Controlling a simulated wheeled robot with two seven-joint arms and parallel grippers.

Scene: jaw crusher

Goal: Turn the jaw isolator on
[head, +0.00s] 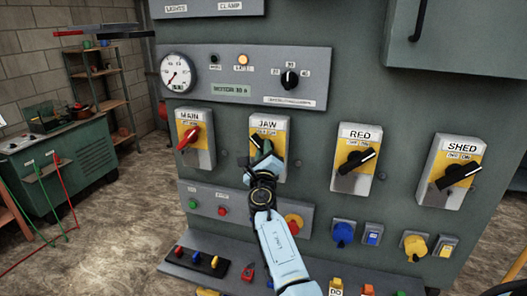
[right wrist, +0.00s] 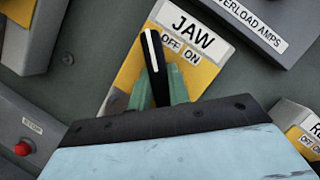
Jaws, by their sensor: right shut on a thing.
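The JAW isolator (head: 281,146) is a yellow and white plate marked OFF and ON, on the grey panel front. It fills the upper middle of the right wrist view (right wrist: 128,78), tilted in the picture. Its black handle (right wrist: 152,58) has a white line and leans towards the OFF side of the plate. My right gripper (head: 263,157) is at the plate, and its green fingers (right wrist: 160,92) are shut on the handle, one each side. The handle's lower part is hidden by my gripper. My left gripper is in neither view.
The MAIN isolator (head: 191,137) with a red handle is left of JAW. The RED (head: 355,160) and SHED (head: 457,173) isolators are to the right. Below are push buttons (head: 222,210) and a blue knob (head: 343,233). A green bench (head: 85,150) stands apart at the left.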

